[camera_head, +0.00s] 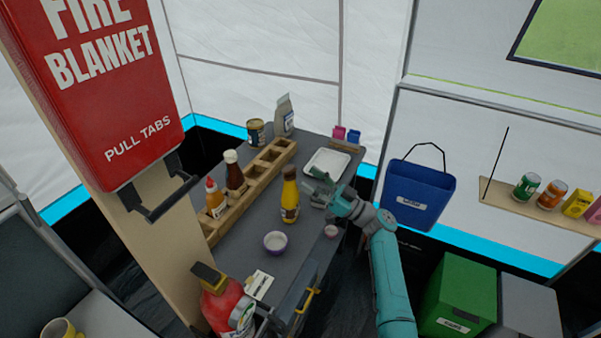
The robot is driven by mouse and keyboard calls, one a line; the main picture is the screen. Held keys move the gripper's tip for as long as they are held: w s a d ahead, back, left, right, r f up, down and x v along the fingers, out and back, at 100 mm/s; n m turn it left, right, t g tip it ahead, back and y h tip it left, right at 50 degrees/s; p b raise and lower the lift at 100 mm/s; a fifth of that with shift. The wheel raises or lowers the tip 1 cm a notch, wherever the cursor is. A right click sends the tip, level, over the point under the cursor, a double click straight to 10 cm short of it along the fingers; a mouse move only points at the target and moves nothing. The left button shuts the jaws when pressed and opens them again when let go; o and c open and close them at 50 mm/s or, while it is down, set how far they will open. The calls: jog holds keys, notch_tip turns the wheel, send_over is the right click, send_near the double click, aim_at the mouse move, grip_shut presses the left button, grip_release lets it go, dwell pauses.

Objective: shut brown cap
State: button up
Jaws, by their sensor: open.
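The brownish cap (207,274) sits on top of a large red bottle (226,308) at the bottom of the view. A dark brown flap at its top stands tilted above a yellowish part; I cannot tell its exact hinge position. My gripper (316,190) is open at the end of my teal arm, over the right side of the grey table. It is well apart from the red bottle, up and to the right of it. The gripper is just right of a yellow mustard bottle (290,197) and seems empty. Its fingertips are small here.
A wooden rack (275,155) runs along the grey table, with a brown sauce bottle (234,175) and an orange-red bottle (214,200). A purple bowl (275,243), small pink cup (331,231) and white tray (327,166) stand nearby. A fire-blanket post (165,240) rises left.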

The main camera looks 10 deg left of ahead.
jog(key=v, duration=0.7)
jog(key=shift+o, duration=0.2)
